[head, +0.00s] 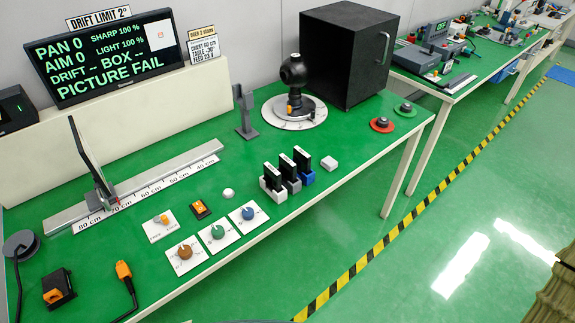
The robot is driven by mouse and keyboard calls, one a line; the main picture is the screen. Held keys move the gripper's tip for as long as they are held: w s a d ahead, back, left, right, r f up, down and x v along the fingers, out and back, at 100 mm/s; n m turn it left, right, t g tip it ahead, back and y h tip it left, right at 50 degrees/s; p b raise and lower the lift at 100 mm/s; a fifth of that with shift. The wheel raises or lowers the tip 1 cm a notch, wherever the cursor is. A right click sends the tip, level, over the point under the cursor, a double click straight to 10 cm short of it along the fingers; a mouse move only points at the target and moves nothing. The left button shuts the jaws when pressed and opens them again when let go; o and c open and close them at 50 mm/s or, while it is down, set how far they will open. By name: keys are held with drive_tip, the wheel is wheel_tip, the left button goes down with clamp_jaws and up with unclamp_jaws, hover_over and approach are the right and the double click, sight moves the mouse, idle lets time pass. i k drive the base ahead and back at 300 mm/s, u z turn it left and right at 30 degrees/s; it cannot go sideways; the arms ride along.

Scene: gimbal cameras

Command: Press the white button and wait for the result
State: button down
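A small white domed button (228,193) sits on the green table, behind the dial plates and in front of the rail. I cannot tell whether it is pressed. The screen (115,55) at the back left reads PAN 0, AIM 0, SHARP 100 %, LIGHT 100 %, DRIFT --, BOX -- and PICTURE FAIL. A sign (98,18) above it reads DRIFT LIMIT 2°. A black ball-shaped camera head (294,72) stands on a round white dial. My gripper is not in view.
Brown (185,253), green (217,233) and blue (248,214) dials line the front edge. A scaled rail (140,186) lies left; a black box (348,52) stands behind.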

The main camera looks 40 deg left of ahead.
sight(228, 192)
drive_tip(key=z, duration=0.8)
drive_tip(key=k, duration=1.6)
drive_tip(key=u, duration=1.85)
